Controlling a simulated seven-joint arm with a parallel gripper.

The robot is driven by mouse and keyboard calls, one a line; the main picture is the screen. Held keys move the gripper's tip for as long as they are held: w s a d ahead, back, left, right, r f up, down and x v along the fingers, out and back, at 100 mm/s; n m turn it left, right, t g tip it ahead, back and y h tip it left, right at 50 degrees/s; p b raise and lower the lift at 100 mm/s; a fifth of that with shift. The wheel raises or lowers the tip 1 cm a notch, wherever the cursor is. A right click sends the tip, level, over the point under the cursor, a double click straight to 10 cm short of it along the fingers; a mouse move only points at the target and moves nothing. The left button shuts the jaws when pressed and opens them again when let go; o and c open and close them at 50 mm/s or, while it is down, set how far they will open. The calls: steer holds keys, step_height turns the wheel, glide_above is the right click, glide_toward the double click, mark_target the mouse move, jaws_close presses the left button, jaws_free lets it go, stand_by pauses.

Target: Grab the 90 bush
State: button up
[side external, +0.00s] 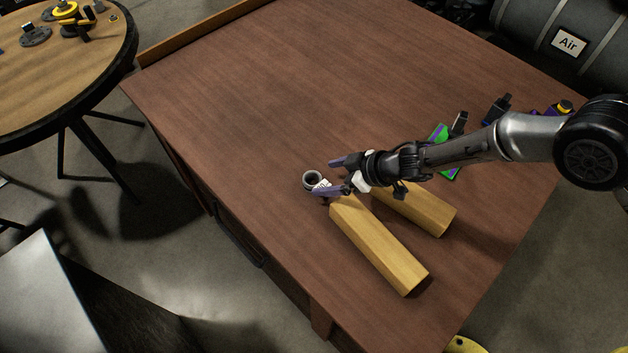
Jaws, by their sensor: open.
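One grey metal ring-shaped bush (312,179) shows on the brown tabletop, just left of my gripper. A small white label with dark marks (322,186) shows beside it; I cannot read it, so I cannot tell if this is the 90 bush. My gripper (333,177) is low over the table with its two purple-tipped fingers spread apart. The fingers point left toward the bush. The near finger is very close to the label and partly hides what lies there. I cannot tell whether it touches. Nothing shows between the fingertips.
Two wooden blocks (380,245) and (420,207) lie below and under my gripper. A green and purple item (446,150) and dark tools (496,110) sit at the right. The brown table (270,80) is clear at upper left. A round table (60,90) stands apart.

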mark_target(305, 179)
steer(key=shift+x, duration=2.65)
steer(key=shift+a+r, duration=0.15)
jaws_close()
steer(key=shift+r, duration=0.1)
